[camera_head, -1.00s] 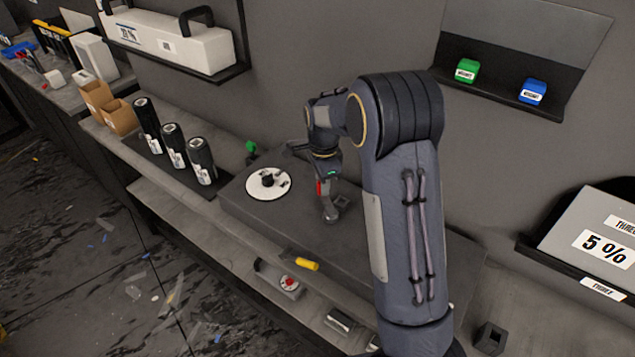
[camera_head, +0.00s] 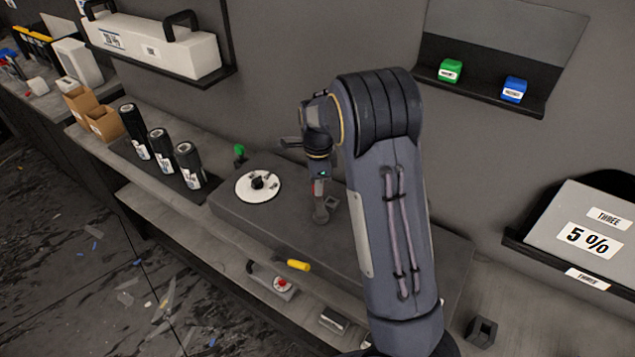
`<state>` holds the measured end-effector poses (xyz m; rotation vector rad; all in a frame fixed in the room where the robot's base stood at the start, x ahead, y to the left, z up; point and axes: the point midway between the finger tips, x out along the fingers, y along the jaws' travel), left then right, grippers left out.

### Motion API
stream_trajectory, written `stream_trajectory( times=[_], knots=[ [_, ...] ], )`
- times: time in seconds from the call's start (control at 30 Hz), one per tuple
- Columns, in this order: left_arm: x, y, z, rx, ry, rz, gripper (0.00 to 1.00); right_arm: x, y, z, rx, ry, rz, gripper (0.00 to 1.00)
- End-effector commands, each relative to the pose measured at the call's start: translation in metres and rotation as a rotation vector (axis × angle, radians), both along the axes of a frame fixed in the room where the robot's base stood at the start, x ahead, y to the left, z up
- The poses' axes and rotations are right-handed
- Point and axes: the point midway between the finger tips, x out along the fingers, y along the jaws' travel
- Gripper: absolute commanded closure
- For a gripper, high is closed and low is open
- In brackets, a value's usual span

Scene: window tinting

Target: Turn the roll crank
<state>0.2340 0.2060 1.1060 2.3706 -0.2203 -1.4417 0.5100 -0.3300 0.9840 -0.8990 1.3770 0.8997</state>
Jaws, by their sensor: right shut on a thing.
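A white disc (camera_head: 251,191) with a black hub (camera_head: 259,182) lies on the dark raised bench top. My right gripper (camera_head: 321,213) points down just right of the disc, close over the bench top, apart from the disc. A small square dark fitting (camera_head: 333,203) sits beside the fingertips. My left gripper is not in view.
Several black cans (camera_head: 161,148) stand left of the dark bench top (camera_head: 290,232). A green knob (camera_head: 239,150) is behind the disc. A yellow handle (camera_head: 299,265) and a red button box (camera_head: 282,284) are on the lower shelf. A wall shelf holds green (camera_head: 450,71) and blue (camera_head: 514,89) blocks.

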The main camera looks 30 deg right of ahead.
Motion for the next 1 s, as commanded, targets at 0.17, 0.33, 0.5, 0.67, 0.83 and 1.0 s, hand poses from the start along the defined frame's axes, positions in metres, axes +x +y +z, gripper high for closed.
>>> stream_trajectory(
  times=[0.17, 0.33, 0.5, 0.67, 0.83, 1.0],
  knots=[
    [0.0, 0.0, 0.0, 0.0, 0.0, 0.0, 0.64, 0.001, -0.001, 0.001, -0.003, -0.003, 0.001, 0.62],
    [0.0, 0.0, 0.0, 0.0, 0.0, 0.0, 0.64, 0.0, 0.0, 0.0, -0.002, -0.001, 0.001, 0.6],
    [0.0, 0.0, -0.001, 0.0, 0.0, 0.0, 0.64, 0.001, 0.0, 0.003, -0.001, -0.002, 0.002, 0.6],
    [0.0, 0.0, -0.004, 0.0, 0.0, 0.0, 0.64, 0.001, 0.0, 0.023, -0.001, -0.006, 0.003, 0.6],
    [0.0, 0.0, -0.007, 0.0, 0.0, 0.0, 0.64, 0.001, -0.001, 0.053, -0.002, -0.007, 0.001, 0.6],
    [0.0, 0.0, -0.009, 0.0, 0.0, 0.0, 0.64, 0.001, 0.0, 0.073, -0.002, -0.005, 0.002, 0.6]
  ],
)
